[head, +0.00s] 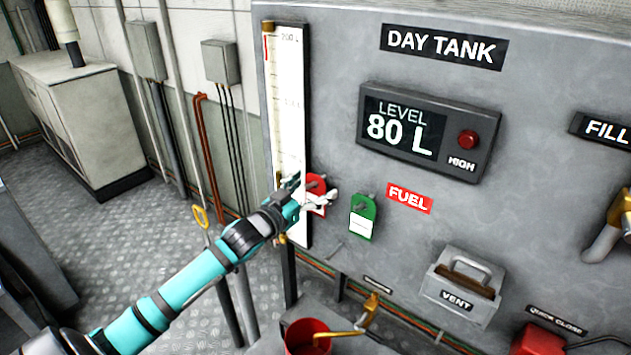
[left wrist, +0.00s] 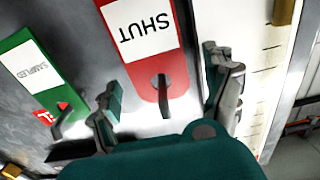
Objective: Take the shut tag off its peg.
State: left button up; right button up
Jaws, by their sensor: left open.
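The red shut tag (head: 317,184) hangs on its peg on the grey day tank panel, beside the white level scale. In the left wrist view the tag (left wrist: 172,75) is red with a white SHUT label, upside down in the picture, and its dark peg (left wrist: 164,98) sticks out near the hole. My left gripper (head: 312,190) is open at the tag. In the left wrist view its fingers (left wrist: 166,98) stand on either side of the tag's peg end, with gaps visible. In the head view the fingers partly cover the tag. My right gripper is not in view.
A green tag (head: 362,217), labelled SAMPLED in the wrist view, hangs on another peg just right. The level scale (head: 290,110) is close left. A vent box (head: 462,283), a red bucket (head: 306,338) and a brass tap (head: 368,312) are lower down.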

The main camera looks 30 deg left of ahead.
pick_arm(q)
jog(key=shift+w+d, duration=0.1)
jog(key=shift+w, duration=0.55)
jog(key=shift+c, duration=0.4)
jog(key=shift+s, duration=0.1)
jog(key=c, duration=0.7)
jog(key=shift+r, duration=0.1)
jog(key=c, duration=0.5)
